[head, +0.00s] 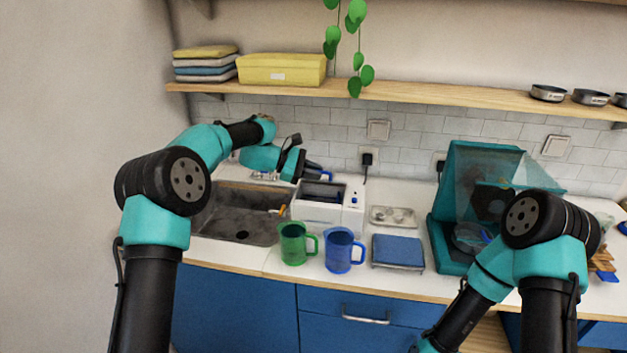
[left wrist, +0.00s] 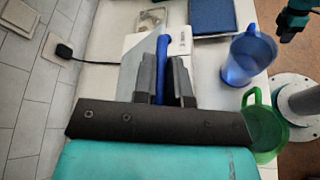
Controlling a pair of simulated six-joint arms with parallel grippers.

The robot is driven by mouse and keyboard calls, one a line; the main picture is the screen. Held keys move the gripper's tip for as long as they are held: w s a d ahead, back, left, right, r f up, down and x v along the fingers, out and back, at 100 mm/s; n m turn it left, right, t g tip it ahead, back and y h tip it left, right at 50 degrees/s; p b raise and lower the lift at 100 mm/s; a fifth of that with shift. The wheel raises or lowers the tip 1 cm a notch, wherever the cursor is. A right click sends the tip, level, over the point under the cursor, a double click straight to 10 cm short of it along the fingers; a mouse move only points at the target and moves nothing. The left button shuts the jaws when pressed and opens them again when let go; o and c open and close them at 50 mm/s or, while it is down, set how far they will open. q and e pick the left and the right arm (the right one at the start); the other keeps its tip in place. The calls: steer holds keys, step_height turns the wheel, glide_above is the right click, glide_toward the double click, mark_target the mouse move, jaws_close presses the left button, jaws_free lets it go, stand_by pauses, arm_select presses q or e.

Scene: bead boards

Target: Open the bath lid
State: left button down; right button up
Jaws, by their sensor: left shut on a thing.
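The bath is a white box (head: 318,214) on the counter beside the sink, with a small panel on its right side. A dark interior shows at its top. My left gripper (head: 318,174) is above the bath's back part, shut on a blue handle (left wrist: 161,68). In the left wrist view, the handle sits between the two dark fingers (left wrist: 168,85). A grey, flat panel (left wrist: 135,68) beside the fingers looks like the lid standing tilted up; its exact angle is hard to tell. A dark end of what seems my right arm shows at the wrist view's upper right, its jaws unclear.
A green mug (head: 293,243) and a blue mug (head: 339,250) stand in front of the bath. A blue pad (head: 397,252) and a metal tray (head: 392,216) lie to its right. The sink (head: 235,213) is at its left. A teal machine (head: 452,244) stands farther right.

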arm_select(q)
steer(key=shift+w+r, duration=0.2)
steer(key=shift+r, duration=0.05)
steer(key=c, duration=1.2)
jaws_free()
steer(key=v, duration=1.7)
steer(key=shift+a, duration=0.2)
